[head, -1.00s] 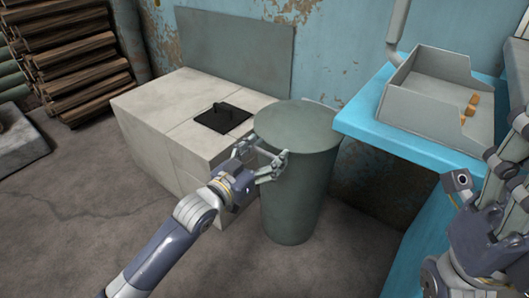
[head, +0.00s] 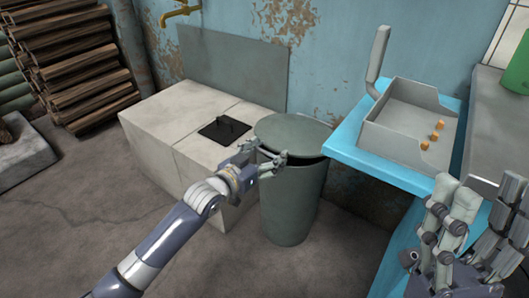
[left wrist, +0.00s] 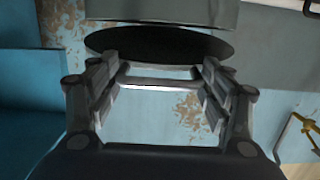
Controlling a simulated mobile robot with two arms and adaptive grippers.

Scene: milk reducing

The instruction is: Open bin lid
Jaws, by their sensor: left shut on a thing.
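The grey-green bin (head: 288,205) stands on the floor in front of the stove block. Its round lid (head: 292,132) is tilted, with a dark gap under its right edge. My left gripper (head: 272,160) is at the front of the lid, shut on the lid handle. In the left wrist view the handle bar (left wrist: 160,86) runs between the fingers, and a dark oval shows beyond it. My right gripper (head: 478,215) is at the right edge of the head view, fingers apart and empty, away from the bin.
A pale stove block (head: 175,155) with a black plate (head: 224,130) stands behind left of the bin. A blue table (head: 345,165) with a grey tray (head: 385,125) holding orange cubes is close on the right. The floor at front left is clear.

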